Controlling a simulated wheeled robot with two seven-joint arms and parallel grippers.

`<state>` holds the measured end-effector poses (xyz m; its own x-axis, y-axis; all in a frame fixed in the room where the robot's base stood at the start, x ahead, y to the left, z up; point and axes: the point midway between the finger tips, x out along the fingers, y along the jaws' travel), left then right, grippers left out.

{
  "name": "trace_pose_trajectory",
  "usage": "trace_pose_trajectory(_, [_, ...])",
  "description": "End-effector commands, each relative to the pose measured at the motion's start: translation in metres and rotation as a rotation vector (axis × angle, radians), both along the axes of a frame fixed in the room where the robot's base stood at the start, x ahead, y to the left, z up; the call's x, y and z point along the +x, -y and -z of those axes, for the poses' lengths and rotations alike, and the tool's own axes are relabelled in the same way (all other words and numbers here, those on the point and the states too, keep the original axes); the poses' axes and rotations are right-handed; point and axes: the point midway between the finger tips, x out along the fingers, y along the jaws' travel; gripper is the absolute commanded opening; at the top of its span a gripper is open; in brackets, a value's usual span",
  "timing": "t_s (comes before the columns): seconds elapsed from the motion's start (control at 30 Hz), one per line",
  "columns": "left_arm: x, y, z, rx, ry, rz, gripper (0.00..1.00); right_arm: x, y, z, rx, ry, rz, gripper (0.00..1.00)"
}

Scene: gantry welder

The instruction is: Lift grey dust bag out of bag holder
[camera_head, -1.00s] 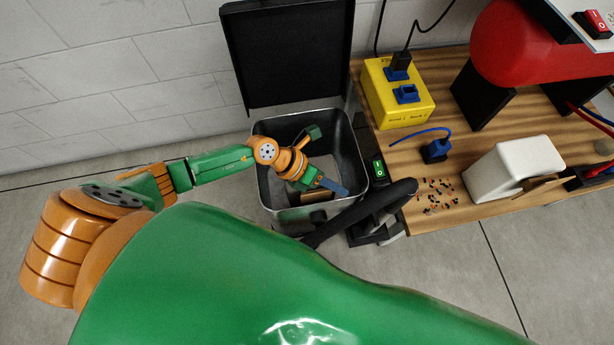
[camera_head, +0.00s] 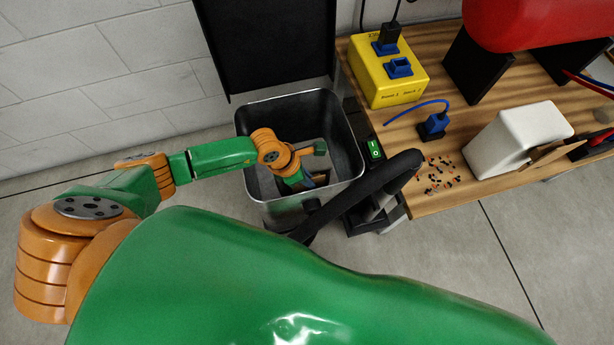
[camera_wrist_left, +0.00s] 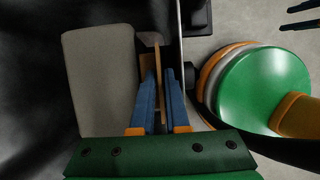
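The grey dust bag (camera_wrist_left: 100,80) shows in the left wrist view as a pale block with a thin brown plate (camera_wrist_left: 150,62) on its right side. It sits inside the dark bag holder, a metal bin (camera_head: 283,211) with its black lid (camera_head: 268,45) raised in the head view. My left gripper (camera_wrist_left: 160,85) reaches down into the bin, its blue fingers on either side of the brown plate with a narrow gap showing. In the head view my left wrist and the bin wall hide most of the bag and the fingertips.
A wooden bench right of the bin holds a yellow socket box (camera_head: 388,73), a blue plug (camera_head: 433,126), a white container (camera_head: 518,138) and a red tank (camera_head: 540,20). A black bar (camera_head: 360,195) slants across the bin's front right. A tiled wall stands behind.

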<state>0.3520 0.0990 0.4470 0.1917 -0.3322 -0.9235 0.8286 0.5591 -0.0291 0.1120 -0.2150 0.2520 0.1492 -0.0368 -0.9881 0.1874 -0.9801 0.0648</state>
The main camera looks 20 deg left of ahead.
Motion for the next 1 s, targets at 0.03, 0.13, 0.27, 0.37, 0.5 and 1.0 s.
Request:
trace_pose_trajectory(0.03, [-0.0002, -0.0001, -0.0001, 0.000, 0.000, 0.000, 0.00, 0.0000, 0.0008, -0.0001, -0.001, 0.000, 0.000, 0.50])
trace_pose_trajectory(0.13, [-0.0002, -0.0001, -0.0001, 0.000, 0.000, -0.001, 0.00, 0.0000, 0.0015, -0.0002, -0.002, 0.000, -0.001, 0.50])
trace_pose_trajectory(0.27, [-0.0002, -0.0001, 0.0000, 0.000, 0.000, -0.001, 0.00, -0.0002, 0.0013, -0.0001, -0.002, 0.000, -0.001, 0.50])
trace_pose_trajectory(0.37, [-0.0002, -0.0001, 0.0000, 0.000, 0.000, -0.001, 0.00, -0.0005, 0.0012, -0.0001, -0.002, -0.001, -0.002, 0.50])
trace_pose_trajectory(0.5, [-0.0002, -0.0001, 0.0000, 0.000, 0.000, -0.001, 0.00, -0.0009, 0.0004, 0.0000, 0.000, -0.001, -0.002, 0.50])
trace_pose_trajectory(1.0, [-0.0001, -0.0002, 0.0000, 0.000, 0.000, -0.001, 0.00, -0.0018, -0.0055, 0.0004, 0.009, -0.003, -0.001, 0.50])
